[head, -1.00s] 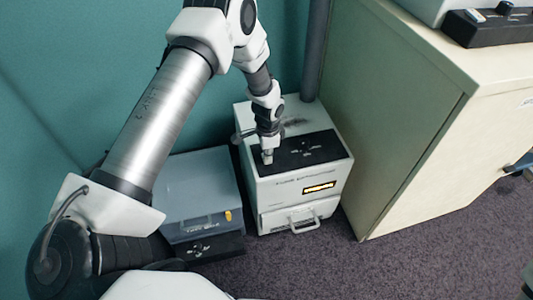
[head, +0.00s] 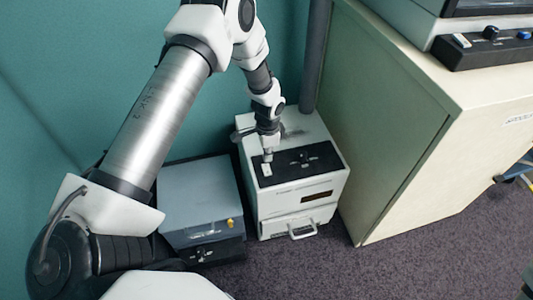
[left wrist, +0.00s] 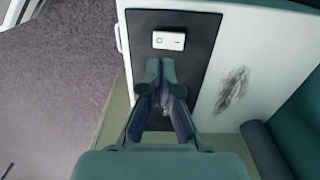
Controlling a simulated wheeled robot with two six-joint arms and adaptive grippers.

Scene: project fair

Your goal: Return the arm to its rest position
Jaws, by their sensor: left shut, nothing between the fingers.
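My left gripper (head: 268,156) is over the black top panel (head: 310,158) of a white boxy machine (head: 268,215). In the left wrist view its two fingers (left wrist: 160,64) are together with nothing between them. Their tips are close to a white rocker switch (left wrist: 169,40) marked with a circle and a dash; I cannot tell whether they touch it. The switch also shows in the head view (head: 266,170). The display window (head: 317,195) on the machine's front is dark. My right gripper is in neither view.
A grey-blue box (head: 198,190) stands left of the machine. A cream cabinet (head: 400,170) stands on the right, with a device (head: 485,50) on top. A teal wall (head: 80,60) and grey pipe (head: 315,50) are behind. Carpet (head: 310,270) in front is clear.

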